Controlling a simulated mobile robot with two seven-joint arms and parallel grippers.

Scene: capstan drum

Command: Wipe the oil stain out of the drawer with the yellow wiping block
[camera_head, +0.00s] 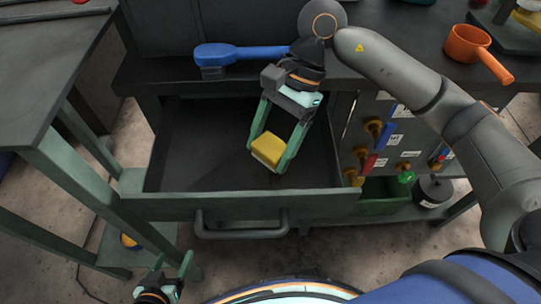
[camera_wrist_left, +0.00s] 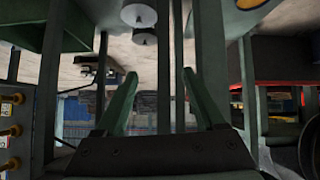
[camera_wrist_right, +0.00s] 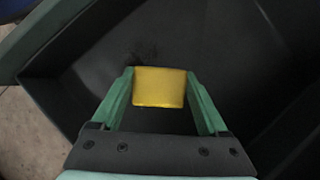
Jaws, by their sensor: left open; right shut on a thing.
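The open drawer (camera_head: 190,205) juts out under the workbench, its dark inside facing up. My right gripper (camera_head: 268,155) reaches down into it and is shut on the yellow wiping block (camera_head: 267,150). In the right wrist view the block (camera_wrist_right: 159,88) sits between the green fingers of the right gripper (camera_wrist_right: 159,95). I cannot tell whether it touches the drawer floor. A dark smudge, perhaps the oil stain (camera_wrist_right: 142,52), shows just beyond the block in that view. My left gripper (camera_head: 172,270) is open and empty, low in front of the drawer; its spread fingers (camera_wrist_left: 160,95) show in the left wrist view.
A bar handle (camera_head: 242,232) is on the drawer front. A blue tool (camera_head: 240,53) lies on the bench above the drawer, and an orange pan (camera_head: 470,45) stands at the right. A panel with labelled tools (camera_head: 385,145) is right of the drawer. A green-framed table (camera_head: 60,150) stands at the left.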

